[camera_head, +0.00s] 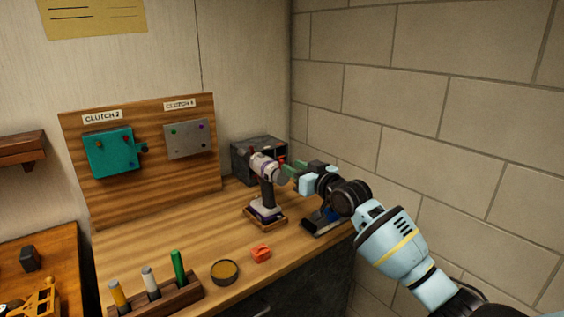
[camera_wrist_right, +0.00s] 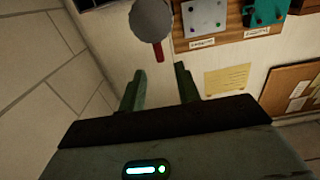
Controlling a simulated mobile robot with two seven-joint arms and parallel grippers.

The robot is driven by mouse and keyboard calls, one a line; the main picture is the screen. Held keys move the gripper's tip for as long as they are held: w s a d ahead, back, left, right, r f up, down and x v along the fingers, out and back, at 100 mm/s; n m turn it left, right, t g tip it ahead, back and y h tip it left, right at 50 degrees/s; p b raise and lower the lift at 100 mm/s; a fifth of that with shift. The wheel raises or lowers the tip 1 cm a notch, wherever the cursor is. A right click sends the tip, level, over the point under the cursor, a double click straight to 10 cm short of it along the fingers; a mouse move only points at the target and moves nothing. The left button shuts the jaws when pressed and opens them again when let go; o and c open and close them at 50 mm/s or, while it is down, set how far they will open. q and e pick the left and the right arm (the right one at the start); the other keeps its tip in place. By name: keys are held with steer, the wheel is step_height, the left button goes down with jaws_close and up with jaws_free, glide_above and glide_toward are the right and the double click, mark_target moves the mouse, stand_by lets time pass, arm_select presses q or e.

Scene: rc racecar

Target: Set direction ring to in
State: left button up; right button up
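A white and purple cordless drill (camera_head: 266,188) stands upright in a small wooden stand on the bench, its round grey front facing right. In the right wrist view a round grey disc (camera_wrist_right: 151,18) with a red tab (camera_wrist_right: 158,52) below it shows at the top; it looks like the drill's front end. I cannot make out which part is the direction ring or how it is set. My right gripper (camera_head: 286,171) is just right of the drill's front. Its green fingers (camera_wrist_right: 159,72) are apart with nothing between them. My left gripper is in neither view.
A dark box (camera_head: 257,155) stands behind the drill. A backboard (camera_head: 152,180) carries a teal box (camera_head: 110,152) and a grey plate (camera_head: 187,139). In front lie an orange piece (camera_head: 261,254), a round tin (camera_head: 225,271) and a marker rack (camera_head: 166,301). A block wall closes the right side.

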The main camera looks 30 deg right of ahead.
mark_target(282, 160)
steer(key=shift+w+a+b, duration=0.1)
steer(key=shift+w+a, duration=0.05)
steer(key=shift+w, duration=0.9)
steer(key=shift+w+a+b, duration=0.15)
steer(key=shift+w+a, duration=0.05)
steer(key=shift+w, duration=0.8)
steer(key=shift+w+a+b, duration=0.1)
steer(key=shift+w+a, duration=0.05)
steer(key=shift+w, duration=0.9)
steer(key=shift+c, duration=0.4)
jaws_close()
